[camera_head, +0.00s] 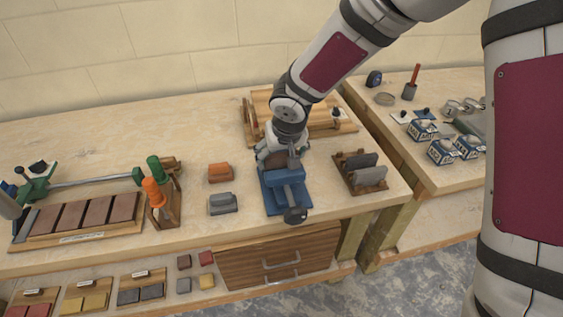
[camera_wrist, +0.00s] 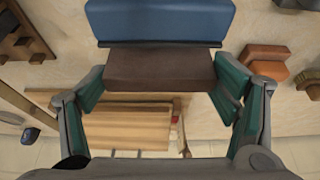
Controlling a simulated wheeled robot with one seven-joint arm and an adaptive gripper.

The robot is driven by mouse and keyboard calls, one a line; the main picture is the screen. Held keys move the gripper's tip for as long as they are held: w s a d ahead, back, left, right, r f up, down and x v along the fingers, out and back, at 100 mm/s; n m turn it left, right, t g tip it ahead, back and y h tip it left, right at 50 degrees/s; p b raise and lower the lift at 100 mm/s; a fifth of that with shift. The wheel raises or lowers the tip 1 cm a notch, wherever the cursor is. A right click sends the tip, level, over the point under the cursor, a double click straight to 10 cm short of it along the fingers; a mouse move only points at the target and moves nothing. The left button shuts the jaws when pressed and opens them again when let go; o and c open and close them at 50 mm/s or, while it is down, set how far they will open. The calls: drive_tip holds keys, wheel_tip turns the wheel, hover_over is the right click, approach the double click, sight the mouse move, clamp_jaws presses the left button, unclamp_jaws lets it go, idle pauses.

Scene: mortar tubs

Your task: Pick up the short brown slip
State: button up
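A brown slip (camera_wrist: 160,68) lies flat against the blue vise (camera_wrist: 160,20) in the wrist view. In the head view the blue vise (camera_head: 286,192) stands near the front of the bench, with the brown slip mostly hidden at its back by my gripper (camera_head: 278,152). My gripper (camera_wrist: 160,85) has its fingers spread wide, one beside each end of the slip. The finger pads are very near the slip's ends; whether they touch is unclear.
An orange block (camera_head: 220,172) and a grey block (camera_head: 223,203) lie left of the vise. A rack with grey plates (camera_head: 362,172) stands right. A wooden board (camera_head: 318,112) lies behind. A tray of brown slips (camera_head: 42,239) sits at left, beside orange- and green-handled tools (camera_head: 154,191).

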drive_tip(key=c, duration=0.5)
drive_tip(key=shift+c, duration=0.2)
drive_tip(key=shift+r, duration=0.15)
drive_tip(key=shift+c, duration=0.2)
